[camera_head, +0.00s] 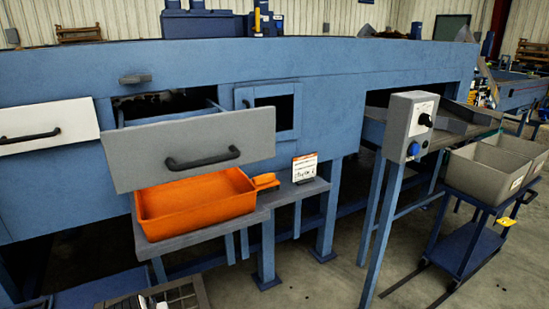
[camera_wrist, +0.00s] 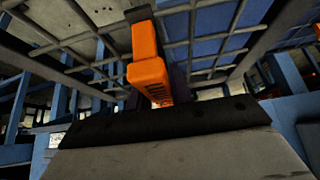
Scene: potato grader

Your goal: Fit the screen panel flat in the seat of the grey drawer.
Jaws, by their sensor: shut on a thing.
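The grey drawer (camera_head: 187,149) is pulled out of the blue machine in the head view, its black handle (camera_head: 203,159) facing me. Its seat is mostly hidden behind the tall front. The screen panel (camera_wrist: 245,35), a grid of grey bars, fills the upper part of the wrist view. A corner of a barred frame, seemingly this panel, shows at the bottom left of the head view (camera_head: 180,293). My gripper (camera_wrist: 160,92) is shut on the panel's orange grip (camera_wrist: 149,72). The fingertips are largely hidden. The panel is low and well apart from the drawer.
An orange tray (camera_head: 195,203) sits on a grey shelf (camera_head: 225,221) under the drawer, with a small sign (camera_head: 304,167) beside it. A white drawer front (camera_head: 45,127) is at left. A control box post (camera_head: 385,205) and a cart with grey bins (camera_head: 487,171) stand at right.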

